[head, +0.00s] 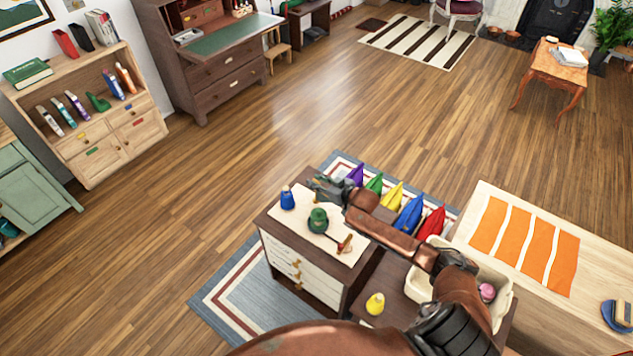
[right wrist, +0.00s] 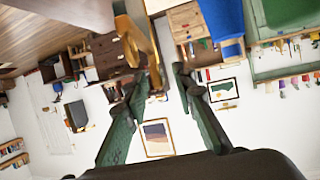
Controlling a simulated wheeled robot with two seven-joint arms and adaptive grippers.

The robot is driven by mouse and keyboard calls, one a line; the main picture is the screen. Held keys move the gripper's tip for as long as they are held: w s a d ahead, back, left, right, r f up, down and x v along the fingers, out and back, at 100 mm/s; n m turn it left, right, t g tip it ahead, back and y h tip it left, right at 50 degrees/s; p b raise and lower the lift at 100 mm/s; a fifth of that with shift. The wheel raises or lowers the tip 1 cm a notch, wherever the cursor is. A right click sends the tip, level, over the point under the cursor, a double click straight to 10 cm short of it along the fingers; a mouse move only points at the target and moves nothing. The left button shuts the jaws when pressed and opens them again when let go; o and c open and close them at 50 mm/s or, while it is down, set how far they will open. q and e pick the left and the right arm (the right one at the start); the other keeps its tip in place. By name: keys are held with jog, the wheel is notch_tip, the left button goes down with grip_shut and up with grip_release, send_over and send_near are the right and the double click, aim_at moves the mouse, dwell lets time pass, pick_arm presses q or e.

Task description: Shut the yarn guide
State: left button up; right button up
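My right gripper (head: 322,187) hangs over the far edge of a small dark cabinet (head: 360,278) with a pale top. In the right wrist view its two green fingers (right wrist: 161,80) stand apart with a gap between the tips. A curved brass-coloured piece (right wrist: 150,48) shows at the left fingertip; it may be the yarn guide, and I cannot tell whether it touches the finger. My left gripper is not in view.
Several coloured pouches (head: 408,215) stand behind my right forearm. A wooden table (head: 481,206) bears orange strips (head: 525,242).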

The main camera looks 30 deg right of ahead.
jog(key=shift+c, duration=0.5)
grip_shut()
